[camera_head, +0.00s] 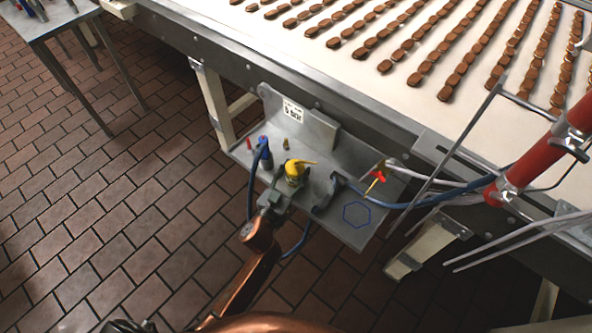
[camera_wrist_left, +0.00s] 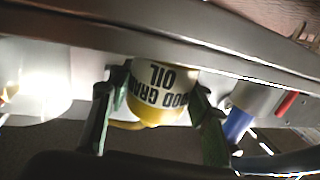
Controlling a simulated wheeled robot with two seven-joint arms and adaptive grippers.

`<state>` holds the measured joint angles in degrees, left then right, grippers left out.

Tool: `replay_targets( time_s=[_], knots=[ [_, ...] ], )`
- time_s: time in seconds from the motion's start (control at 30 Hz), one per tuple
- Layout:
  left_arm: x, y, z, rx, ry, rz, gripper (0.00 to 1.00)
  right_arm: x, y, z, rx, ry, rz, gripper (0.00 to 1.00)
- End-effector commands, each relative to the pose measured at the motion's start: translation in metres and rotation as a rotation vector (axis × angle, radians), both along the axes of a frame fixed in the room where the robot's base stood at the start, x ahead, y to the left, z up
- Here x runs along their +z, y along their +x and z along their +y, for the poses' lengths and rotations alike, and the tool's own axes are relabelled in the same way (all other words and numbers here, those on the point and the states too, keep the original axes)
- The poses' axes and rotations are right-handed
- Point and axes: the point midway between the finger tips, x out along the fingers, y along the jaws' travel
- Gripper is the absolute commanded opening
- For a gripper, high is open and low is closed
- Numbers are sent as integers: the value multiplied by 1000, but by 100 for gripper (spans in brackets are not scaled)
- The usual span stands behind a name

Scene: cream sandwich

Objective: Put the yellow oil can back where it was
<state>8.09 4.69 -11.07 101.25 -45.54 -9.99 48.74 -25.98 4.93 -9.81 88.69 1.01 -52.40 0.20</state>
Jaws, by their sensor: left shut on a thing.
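The yellow oil can (camera_head: 295,174) is upright at the metal shelf (camera_head: 325,230), its thin spout pointing right. My left gripper (camera_head: 284,188) reaches it from the front and is shut on it. In the left wrist view the can (camera_wrist_left: 160,80) shows upside down, with a white band lettered OIL, between the two green-grey fingers of my left gripper (camera_wrist_left: 154,105). I cannot tell whether its base touches the shelf. A blue hexagon outline (camera_head: 357,214) is drawn on the bare right front part of the shelf. My right gripper is not in view.
A blue container (camera_head: 265,158), a red piece (camera_head: 249,143) and a small brass piece (camera_head: 285,145) stand left of and behind the can. Dark blue hoses and a red-and-yellow valve (camera_head: 379,177) are near. A conveyor (camera_head: 330,60) with rows of biscuits runs behind.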

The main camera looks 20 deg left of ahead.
Motion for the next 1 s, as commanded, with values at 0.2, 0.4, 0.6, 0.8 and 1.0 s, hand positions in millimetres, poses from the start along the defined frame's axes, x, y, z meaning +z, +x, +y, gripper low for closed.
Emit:
replay_targets(
  time_s=[0.2, 0.4, 0.6, 0.8, 1.0],
  knots=[
    [2, 0, 0, -1, 0, -3, 12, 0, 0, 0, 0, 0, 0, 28],
    [-2, 0, 0, 0, 1, 0, 47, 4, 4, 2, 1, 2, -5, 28],
    [-1, 0, 0, 0, 1, 0, 61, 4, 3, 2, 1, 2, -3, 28],
    [-1, 0, 0, 0, 1, 0, 63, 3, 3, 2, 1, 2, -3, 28],
    [3, 0, 0, 0, 1, -1, 63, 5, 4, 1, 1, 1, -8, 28]
  ],
)
